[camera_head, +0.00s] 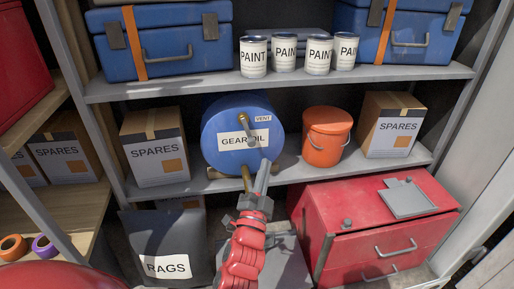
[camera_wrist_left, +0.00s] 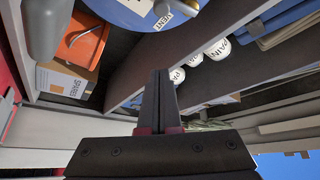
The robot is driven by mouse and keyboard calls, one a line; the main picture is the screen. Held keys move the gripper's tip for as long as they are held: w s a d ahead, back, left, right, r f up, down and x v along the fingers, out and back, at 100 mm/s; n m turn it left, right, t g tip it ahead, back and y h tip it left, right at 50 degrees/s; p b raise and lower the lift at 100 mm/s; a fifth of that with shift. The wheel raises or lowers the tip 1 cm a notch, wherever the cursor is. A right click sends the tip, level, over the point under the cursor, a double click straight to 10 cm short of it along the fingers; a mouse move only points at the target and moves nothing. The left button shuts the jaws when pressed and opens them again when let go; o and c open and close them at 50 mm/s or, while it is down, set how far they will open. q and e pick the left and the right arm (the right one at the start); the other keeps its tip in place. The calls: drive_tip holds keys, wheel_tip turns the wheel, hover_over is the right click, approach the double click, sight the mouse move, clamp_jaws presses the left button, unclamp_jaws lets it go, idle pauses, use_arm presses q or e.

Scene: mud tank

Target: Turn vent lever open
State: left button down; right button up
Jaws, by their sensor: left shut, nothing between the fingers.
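A blue drum (camera_head: 214,138) labelled GEAR OIL lies on its side on the middle shelf, its round end facing me. A brass vent lever (camera_head: 244,121) sits on the upper part of that end, beside a small VENT label (camera_head: 263,118). A brass tap (camera_head: 247,180) shows low on the drum. My left gripper (camera_head: 265,167) is shut and empty, in front of the drum's lower right, below the lever and apart from it in the picture. In the left wrist view its shut fingers (camera_wrist_left: 160,98) point towards the shelves, with the drum (camera_wrist_left: 125,10) at the top edge. My right gripper is out of view.
An orange bucket (camera_head: 325,136) and a SPARES box (camera_head: 391,125) stand right of the drum; another SPARES box (camera_head: 155,148) stands left. Several paint cans (camera_head: 253,57) line the shelf above (camera_head: 180,89). Below are a RAGS bin (camera_head: 167,240) and a red toolbox (camera_head: 375,215).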

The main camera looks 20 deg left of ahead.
sight(254, 142)
use_arm(q)
drive_tip(key=a+p+x, duration=0.1)
drive_tip(key=p+x, duration=0.4)
drive_tip(key=x, duration=0.5)
drive_tip(key=shift+y, duration=0.4)
drive_tip(key=a+f, duration=0.1)
drive_tip(key=s+a+f+p, duration=0.1)
drive_tip(key=a, duration=0.1)
drive_tip(key=shift+s+f, duration=0.15)
drive_tip(key=shift+f, duration=0.25)
drive_tip(key=shift+s+a+f+m+g+h+p, duration=0.15)
drive_tip(key=shift+a+m+g+h+p, duration=0.15)
drive_tip(key=shift+m, duration=0.35)
drive_tip(key=shift+s+a+f+m+g+h+p, duration=0.15)
drive_tip(key=shift+m+h+p, duration=0.3)
drive_tip(key=shift+m, duration=0.25)
drive_tip(key=shift+s+a+m+g+h+p, duration=0.15)
drive_tip(key=shift+a+m+g+h+p, duration=0.15)
drive_tip(key=shift+m, duration=0.35)
drive_tip(key=shift+d, duration=0.1)
